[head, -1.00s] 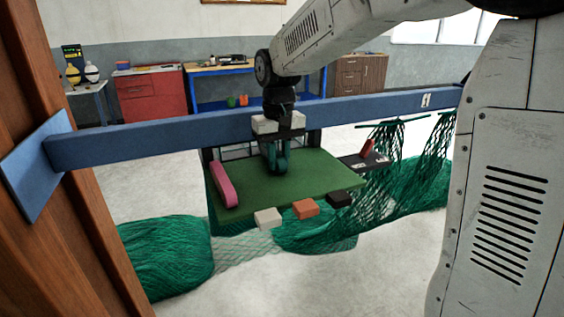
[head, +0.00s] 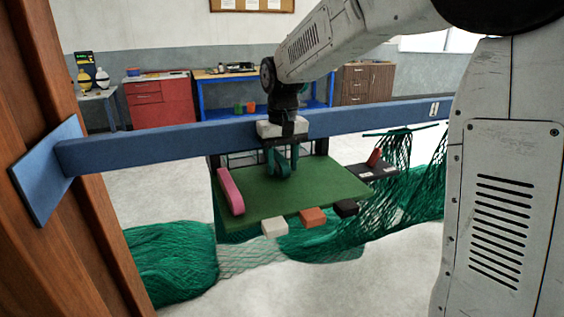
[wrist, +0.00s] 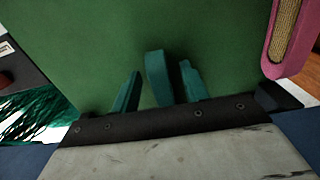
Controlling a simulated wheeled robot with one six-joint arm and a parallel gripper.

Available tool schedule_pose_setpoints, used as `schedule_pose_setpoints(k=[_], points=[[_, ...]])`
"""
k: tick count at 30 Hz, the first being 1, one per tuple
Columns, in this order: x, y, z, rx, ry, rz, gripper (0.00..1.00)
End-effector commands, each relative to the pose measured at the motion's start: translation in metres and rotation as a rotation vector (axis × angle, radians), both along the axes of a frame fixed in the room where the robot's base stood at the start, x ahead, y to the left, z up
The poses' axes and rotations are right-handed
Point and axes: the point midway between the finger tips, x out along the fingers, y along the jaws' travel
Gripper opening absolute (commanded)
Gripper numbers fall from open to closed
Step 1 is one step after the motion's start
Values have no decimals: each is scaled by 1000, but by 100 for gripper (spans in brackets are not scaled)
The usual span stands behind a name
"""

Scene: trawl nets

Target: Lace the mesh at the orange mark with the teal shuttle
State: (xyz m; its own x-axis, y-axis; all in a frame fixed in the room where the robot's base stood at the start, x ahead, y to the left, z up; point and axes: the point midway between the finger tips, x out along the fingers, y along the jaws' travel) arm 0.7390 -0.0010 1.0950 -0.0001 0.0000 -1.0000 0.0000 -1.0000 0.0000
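My gripper (head: 282,166) is over the green board, with teal fingers pointing down. In the wrist view my gripper (wrist: 160,80) shows two thin teal fingers standing apart. Between them is a thicker teal piece, seemingly the teal shuttle (wrist: 157,78), seen nearly end-on. Gaps show on both sides of it near the tips, so the fingers look open around it. Whether it touches the board is unclear. The orange mark (head: 313,217) is a block on the board's front edge, between a white block (head: 275,227) and a black block (head: 346,208). Green mesh (head: 310,245) hangs below it.
A pink shuttle with tan twine (head: 231,191) lies on the left of the green board (head: 320,190). A long blue beam (head: 190,137) crosses behind my gripper. Dark netting hangs at the right (head: 400,165). A wooden post (head: 50,230) stands at the left.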

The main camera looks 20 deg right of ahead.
Motion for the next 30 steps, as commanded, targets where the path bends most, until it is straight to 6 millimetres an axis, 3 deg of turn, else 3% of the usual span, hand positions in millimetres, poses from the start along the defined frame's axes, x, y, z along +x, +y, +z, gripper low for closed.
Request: schedule_pose_setpoints(k=[7,19,30], points=[[1,0,10,0,-3,0,45],[0,0,70,0,-1,0,45],[0,0,78,0,0,0,45]])
